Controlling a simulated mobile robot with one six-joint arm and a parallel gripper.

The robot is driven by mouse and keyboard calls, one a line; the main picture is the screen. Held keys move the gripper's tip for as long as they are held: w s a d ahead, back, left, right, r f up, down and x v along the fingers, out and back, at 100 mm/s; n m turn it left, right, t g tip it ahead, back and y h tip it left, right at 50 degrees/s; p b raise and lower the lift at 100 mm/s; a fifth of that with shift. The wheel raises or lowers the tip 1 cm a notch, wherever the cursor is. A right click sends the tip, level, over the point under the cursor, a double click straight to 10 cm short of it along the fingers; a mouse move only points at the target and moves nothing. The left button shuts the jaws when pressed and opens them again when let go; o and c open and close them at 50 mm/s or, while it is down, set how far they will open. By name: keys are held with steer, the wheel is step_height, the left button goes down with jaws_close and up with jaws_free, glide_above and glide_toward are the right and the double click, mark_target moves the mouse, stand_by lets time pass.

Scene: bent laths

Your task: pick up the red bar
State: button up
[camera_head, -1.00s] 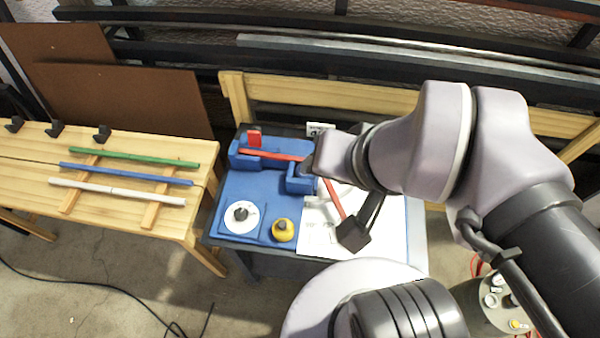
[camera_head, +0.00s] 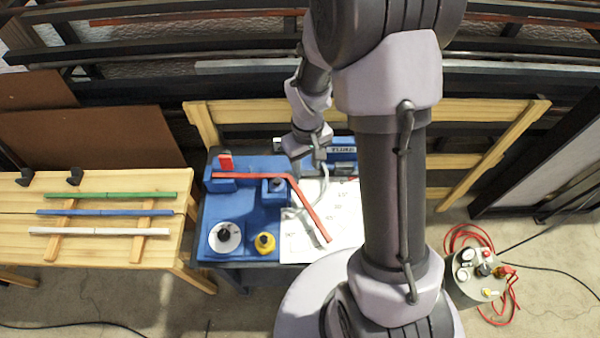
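The red bar (camera_head: 313,214) is bent. One arm of it lies along the top of the blue bending device (camera_head: 240,200), and the other slants down to the right over a white sheet with printed angles (camera_head: 345,225). My gripper (camera_head: 306,164) is behind the bend of the bar, at the far side of the device, pointing down. Its fingertips are small and partly lost against the device, so I cannot tell their opening or whether they touch anything. The bar's slanting end shows free of the gripper.
A wooden bench at left carries a green lath (camera_head: 125,195), a blue lath (camera_head: 105,212) and a white lath (camera_head: 100,231) on crosspieces. A grey canister (camera_head: 478,275) with red hoses stands at right.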

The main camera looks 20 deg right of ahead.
steer(key=b, duration=0.3)
glide_above(303, 198)
steer(key=f, duration=1.1)
steer(key=shift+w+d, duration=0.1)
steer(key=shift+d, duration=0.25)
steer(key=f+b, duration=0.1)
steer(key=f, duration=0.2)
steer(key=f+b, duration=0.1)
steer(key=f, duration=0.1)
steer(key=shift+a+f+b, duration=0.2)
steer(key=shift+a+b, duration=0.1)
steer(key=shift+a, duration=0.1)
steer(key=shift+r, duration=0.15)
steer(key=shift+c, duration=0.7)
jaws_close()
